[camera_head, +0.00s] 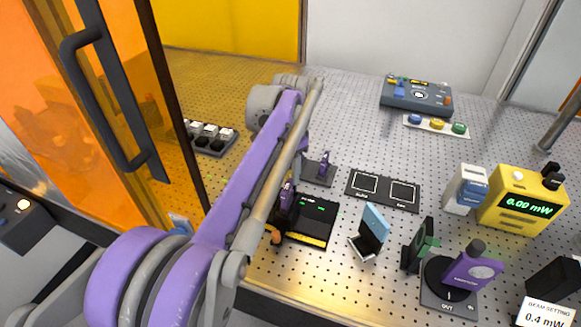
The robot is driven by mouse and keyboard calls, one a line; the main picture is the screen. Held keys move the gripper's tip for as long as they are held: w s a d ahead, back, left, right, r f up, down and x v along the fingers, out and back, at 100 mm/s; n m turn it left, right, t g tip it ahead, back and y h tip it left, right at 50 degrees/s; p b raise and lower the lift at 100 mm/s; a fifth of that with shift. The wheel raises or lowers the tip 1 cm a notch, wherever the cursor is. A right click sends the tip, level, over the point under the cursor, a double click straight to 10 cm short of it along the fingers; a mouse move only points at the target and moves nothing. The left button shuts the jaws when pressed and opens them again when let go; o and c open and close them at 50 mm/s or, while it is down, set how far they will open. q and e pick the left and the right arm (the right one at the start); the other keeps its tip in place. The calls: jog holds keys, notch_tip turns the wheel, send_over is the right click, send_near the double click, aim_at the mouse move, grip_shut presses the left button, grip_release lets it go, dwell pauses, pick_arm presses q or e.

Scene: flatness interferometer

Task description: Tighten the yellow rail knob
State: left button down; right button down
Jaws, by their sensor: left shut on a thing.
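My left arm comes in from the lower left and crosses the middle of the view, hiding most of its own gripper. The left gripper (271,229) barely shows at the arm's edge, beside a small orange-yellow knob (276,238). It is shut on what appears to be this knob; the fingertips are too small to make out. The knob sits low at the left side of a black unit (318,213) with a yellow front strip. A dark upright part with a purple top (287,192) stands at that unit's left. My right gripper is not in view.
An orange door (105,80) with a dark handle stands at the left. On the perforated bench are a yellow power meter (520,203) reading 0.00 mW, a purple-topped dial unit (473,270), a blue tilted panel (375,222) and a control box (417,96). The bench's back middle is clear.

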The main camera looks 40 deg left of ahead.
pick_arm(q)
jog(key=shift+r+m, duration=0.1)
jog(key=shift+m, duration=0.9)
jog(key=shift+p, duration=0.3)
jog(key=c, duration=0.5)
grip_release()
notch_tip(320, 180, up, 11)
jog(key=shift+f+p, duration=0.15)
jog(key=shift+p, duration=0.35)
jog(key=shift+f, duration=0.1)
